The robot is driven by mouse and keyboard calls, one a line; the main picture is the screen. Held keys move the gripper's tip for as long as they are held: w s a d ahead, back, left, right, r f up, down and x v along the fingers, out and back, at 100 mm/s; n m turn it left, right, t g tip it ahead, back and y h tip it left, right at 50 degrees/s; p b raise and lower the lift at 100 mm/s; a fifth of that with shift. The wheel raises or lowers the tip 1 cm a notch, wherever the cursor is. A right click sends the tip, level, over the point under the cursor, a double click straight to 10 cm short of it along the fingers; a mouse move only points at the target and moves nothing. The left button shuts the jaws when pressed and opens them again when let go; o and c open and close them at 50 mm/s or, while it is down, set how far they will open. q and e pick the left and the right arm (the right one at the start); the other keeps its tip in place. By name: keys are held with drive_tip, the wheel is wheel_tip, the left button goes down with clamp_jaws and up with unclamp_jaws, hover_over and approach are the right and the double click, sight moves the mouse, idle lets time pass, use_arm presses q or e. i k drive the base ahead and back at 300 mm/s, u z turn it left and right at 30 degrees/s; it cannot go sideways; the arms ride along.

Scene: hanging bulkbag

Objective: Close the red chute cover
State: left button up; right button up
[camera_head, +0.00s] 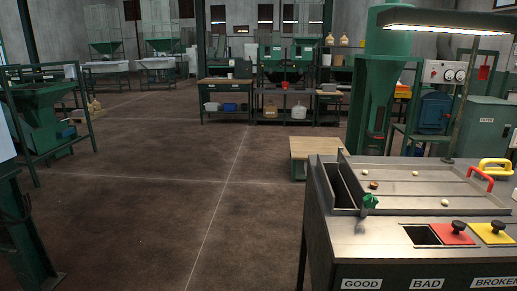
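The red chute cover (451,236) is a flat red plate with a black knob, on the metal sorting table (385,235) at the lower right. It lies just right of a dark square chute opening (421,235), which is uncovered above the BAD label (427,284). A yellow cover (492,234) with a black knob sits to its right, above the BROKEN label (494,283). Neither of my grippers shows in the head view.
The table's raised tray (425,185) holds several small pale and brown pieces. A green part (369,203) stands at its front left corner. Red (480,177) and yellow (496,166) handles are at the right. A lamp (450,20) hangs above. Open floor (160,220) lies left.

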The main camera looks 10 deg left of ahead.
sight(453, 234)
drive_tip(key=z, duration=0.45)
drive_tip(key=k, duration=0.2)
drive_tip(key=z, duration=0.65)
drive_tip(key=i, duration=0.85)
drive_tip(key=u, duration=0.6)
